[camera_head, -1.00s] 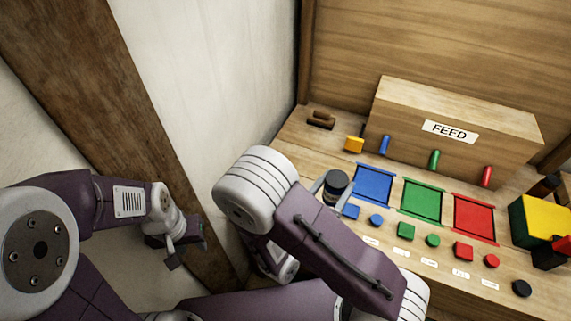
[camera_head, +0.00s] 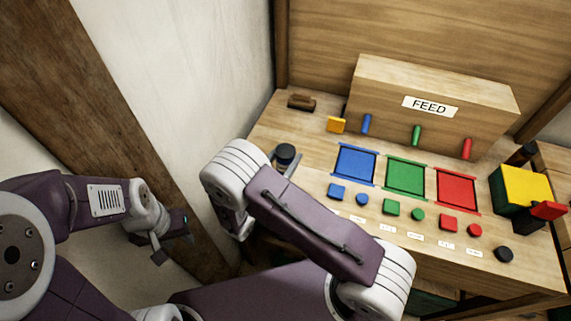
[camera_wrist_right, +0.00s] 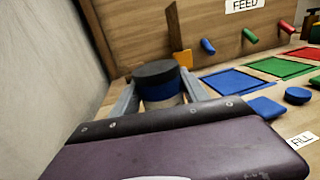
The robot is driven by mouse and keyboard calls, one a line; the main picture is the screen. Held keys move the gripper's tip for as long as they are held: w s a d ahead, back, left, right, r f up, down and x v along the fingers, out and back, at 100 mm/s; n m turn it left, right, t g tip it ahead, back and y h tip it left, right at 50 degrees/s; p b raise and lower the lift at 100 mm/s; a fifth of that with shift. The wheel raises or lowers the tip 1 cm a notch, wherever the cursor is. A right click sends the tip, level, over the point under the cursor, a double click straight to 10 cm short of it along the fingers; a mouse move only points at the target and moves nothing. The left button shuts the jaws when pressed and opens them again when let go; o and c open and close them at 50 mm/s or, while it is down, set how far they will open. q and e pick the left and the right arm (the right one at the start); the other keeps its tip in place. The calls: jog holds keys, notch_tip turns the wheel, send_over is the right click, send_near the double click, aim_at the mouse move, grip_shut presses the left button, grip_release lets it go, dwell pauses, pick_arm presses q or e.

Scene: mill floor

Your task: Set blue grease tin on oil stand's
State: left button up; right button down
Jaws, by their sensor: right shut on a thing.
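My right gripper (camera_wrist_right: 160,92) is shut on a round tin (camera_wrist_right: 157,80) with a dark lid and a blue and pale side. In the head view the tin (camera_head: 285,153) is at the left part of the wooden bench, left of the blue panel, mostly hidden below its lid. I cannot tell whether it touches the bench. My left gripper (camera_head: 172,238) hangs at the left, away from the bench, and its jaws are unclear. I cannot make out which thing is the oil stand.
A wooden FEED box (camera_head: 435,95) stands at the back with coloured levers. Blue (camera_head: 355,165), green (camera_head: 405,177) and red (camera_head: 457,191) panels lie before it, with several small coloured pieces. A yellow-topped block (camera_head: 520,188) stands right. A brown wooden piece (camera_head: 302,102) lies back left.

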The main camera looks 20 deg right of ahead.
aim_at(280, 172)
jog(key=shift+w+f, duration=0.1)
jog(key=shift+f, duration=1.95)
jog(key=shift+f+b, duration=0.2)
jog(key=shift+b, duration=0.1)
jog(key=c, duration=0.6)
grip_release()
jog(key=shift+r, duration=0.15)
jog(key=shift+a, duration=0.2)
jog(key=b+v, duration=0.1)
jog(key=v, duration=1.1)
jog(key=shift+d, duration=0.2)
